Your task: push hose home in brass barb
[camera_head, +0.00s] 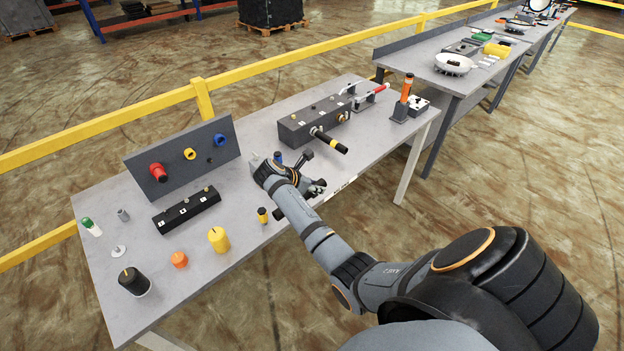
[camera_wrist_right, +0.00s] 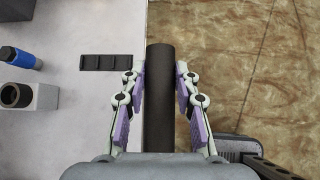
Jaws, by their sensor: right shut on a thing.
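My right gripper (camera_head: 311,172) is low over the front part of the workbench, near its front edge. In the wrist view its two fingers (camera_wrist_right: 160,105) are shut on a thick black hose (camera_wrist_right: 160,75) running up and down the picture. One hose end shows beyond the fingertips; the other is hidden by the gripper body. I cannot make out a brass barb joined to this hose. A grey block with a dark ring (camera_wrist_right: 14,95) and a blue cylinder (camera_wrist_right: 20,58) lie left of the gripper in the wrist view. My left gripper is out of view.
A dark grey box (camera_head: 315,118) with a black, yellow-banded handle (camera_head: 330,142) stands behind and right. A panel with coloured sockets (camera_head: 180,158) and a black block (camera_head: 187,210) stand left. Loose parts, including a yellow cylinder (camera_head: 218,239), occupy the left end.

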